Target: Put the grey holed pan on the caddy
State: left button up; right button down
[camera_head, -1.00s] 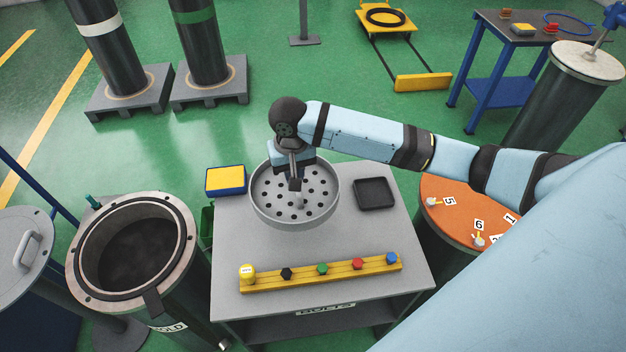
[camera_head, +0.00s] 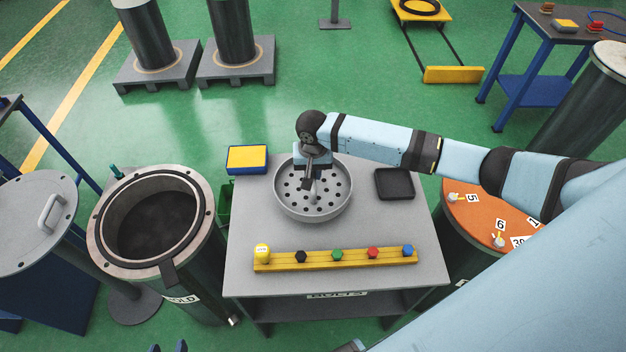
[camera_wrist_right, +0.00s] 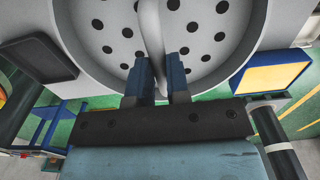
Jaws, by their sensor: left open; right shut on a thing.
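The grey holed pan (camera_head: 286,205) is a round shallow bowl with many holes and an upright handle in its middle. It is at the back middle of the grey-topped stand (camera_head: 330,228), which I take to be the caddy. I cannot tell whether the pan rests on the top or hangs just above it. My right gripper (camera_head: 312,186) is shut on the handle; in the right wrist view its fingers (camera_wrist_right: 160,82) grip the handle's post with the pan (camera_wrist_right: 95,45) beyond. Only the fingertips of my left gripper (camera_head: 167,348) show at the bottom edge, apart and empty.
On the stand are a black square tray (camera_head: 394,184) and a yellow rack (camera_head: 320,260) with several coloured knobs. A blue-yellow box (camera_head: 247,159) sits at its left back corner.

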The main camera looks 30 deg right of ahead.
aim_at(313, 175)
notch_tip(313, 175, down, 4)
jog(key=shift+f, duration=0.2)
jog(key=c, duration=1.1)
grip_release()
jog(key=shift+f, duration=0.1)
notch_tip(313, 175, up, 12)
jog(key=shift+r, duration=0.15)
jog(key=shift+s, duration=0.1)
